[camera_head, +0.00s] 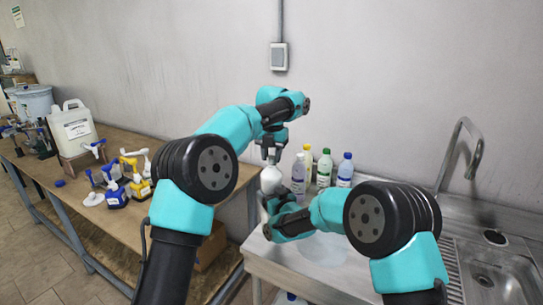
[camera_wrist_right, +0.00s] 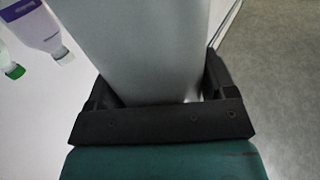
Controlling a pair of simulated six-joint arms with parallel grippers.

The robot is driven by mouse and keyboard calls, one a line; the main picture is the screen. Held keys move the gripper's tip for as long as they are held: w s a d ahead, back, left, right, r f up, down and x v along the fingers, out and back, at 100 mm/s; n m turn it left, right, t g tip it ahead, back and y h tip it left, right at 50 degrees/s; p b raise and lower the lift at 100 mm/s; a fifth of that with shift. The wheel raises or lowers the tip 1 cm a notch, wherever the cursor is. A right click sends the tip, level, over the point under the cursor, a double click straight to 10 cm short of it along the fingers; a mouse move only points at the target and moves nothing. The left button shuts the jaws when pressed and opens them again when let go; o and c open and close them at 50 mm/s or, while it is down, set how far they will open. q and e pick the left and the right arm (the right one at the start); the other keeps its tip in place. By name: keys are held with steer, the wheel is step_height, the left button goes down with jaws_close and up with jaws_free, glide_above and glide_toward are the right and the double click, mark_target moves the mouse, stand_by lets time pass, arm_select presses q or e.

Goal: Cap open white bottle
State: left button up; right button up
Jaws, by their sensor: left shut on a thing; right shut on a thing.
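The white bottle (camera_head: 271,179) is upright above the near left edge of the metal counter. My right gripper (camera_head: 272,205) is shut around its lower body. In the right wrist view, the bottle's pale wall (camera_wrist_right: 155,45) fills the space between the fingers of my right gripper (camera_wrist_right: 160,95). My left gripper (camera_head: 271,157) points down from above, shut right over the bottle's top. What it holds, likely the cap, is too small and hidden to make out. The bottle's mouth is hidden, and I cannot tell whether the cap touches it.
Capped bottles stand behind on the counter: purple-blue (camera_head: 299,174), yellow (camera_head: 307,160), green-capped (camera_head: 324,168) and blue-capped (camera_head: 345,170). A sink (camera_head: 490,275) and tap (camera_head: 465,140) are at right. A wooden table (camera_head: 110,225) at left holds several pump bottles and a white canister (camera_head: 72,128).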

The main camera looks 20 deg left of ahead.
arm_select(q)
steer(key=shift+m, duration=0.3)
steer(key=o, duration=0.9)
steer(key=shift+r, duration=2.25)
steer(key=shift+c, duration=0.3)
